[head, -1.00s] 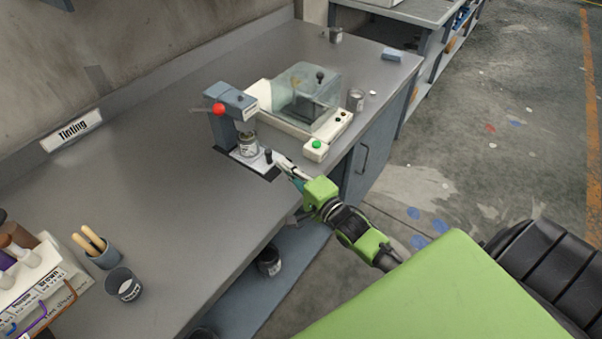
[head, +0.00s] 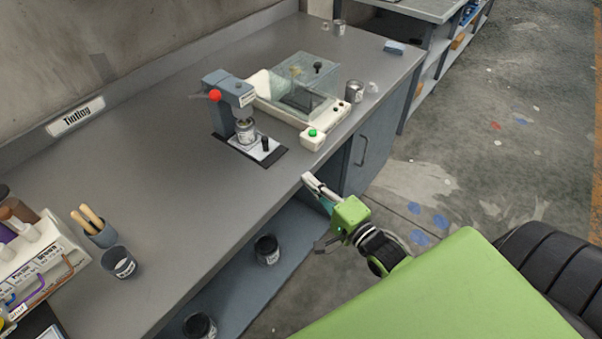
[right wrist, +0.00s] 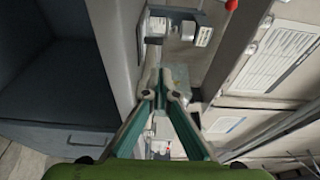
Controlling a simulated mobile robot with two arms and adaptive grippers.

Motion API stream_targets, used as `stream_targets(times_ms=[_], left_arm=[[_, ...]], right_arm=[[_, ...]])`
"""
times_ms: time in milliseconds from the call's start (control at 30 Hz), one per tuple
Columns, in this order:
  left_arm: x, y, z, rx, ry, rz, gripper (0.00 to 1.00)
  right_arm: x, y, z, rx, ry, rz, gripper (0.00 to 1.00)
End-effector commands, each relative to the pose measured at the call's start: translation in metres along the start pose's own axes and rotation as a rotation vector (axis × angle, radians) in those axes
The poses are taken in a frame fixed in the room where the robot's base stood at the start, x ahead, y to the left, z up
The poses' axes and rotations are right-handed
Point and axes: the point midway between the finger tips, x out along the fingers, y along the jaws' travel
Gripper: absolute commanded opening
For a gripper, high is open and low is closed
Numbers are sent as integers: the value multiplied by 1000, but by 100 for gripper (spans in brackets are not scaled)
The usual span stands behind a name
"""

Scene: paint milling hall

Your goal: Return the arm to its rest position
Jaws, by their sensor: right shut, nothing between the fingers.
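My right arm comes in from the lower right in the head view, with a green wrist. Its gripper (head: 318,186) is shut and empty, just off the front edge of the grey bench (head: 190,200), beside the blue-grey cabinet front. In the right wrist view the same gripper (right wrist: 161,92) has its teal fingers converging with nothing between the tips. Its fingers are apart from the press (head: 228,100) with the red knob. A small can (head: 245,130) stands under the press head. My left gripper is not in view.
A balance with a clear cover (head: 305,85) and a box with a green button (head: 312,138) stand near the bench's front edge. A metal can (head: 354,91) is beside them. Dark pots (head: 267,250) sit on the lower shelf. Open floor lies to the right.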

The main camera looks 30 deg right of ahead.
Motion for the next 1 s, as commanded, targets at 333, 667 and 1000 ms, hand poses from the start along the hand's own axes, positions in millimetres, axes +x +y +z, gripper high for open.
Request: stream_targets(times_ms=[333,667,1000], left_arm=[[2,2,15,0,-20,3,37],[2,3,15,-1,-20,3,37],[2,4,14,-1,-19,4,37]], right_arm=[[-12,0,0,0,1,0,0],[-36,137,-10,-291,16,284,0],[-160,364,20,-830,-288,806,0]])
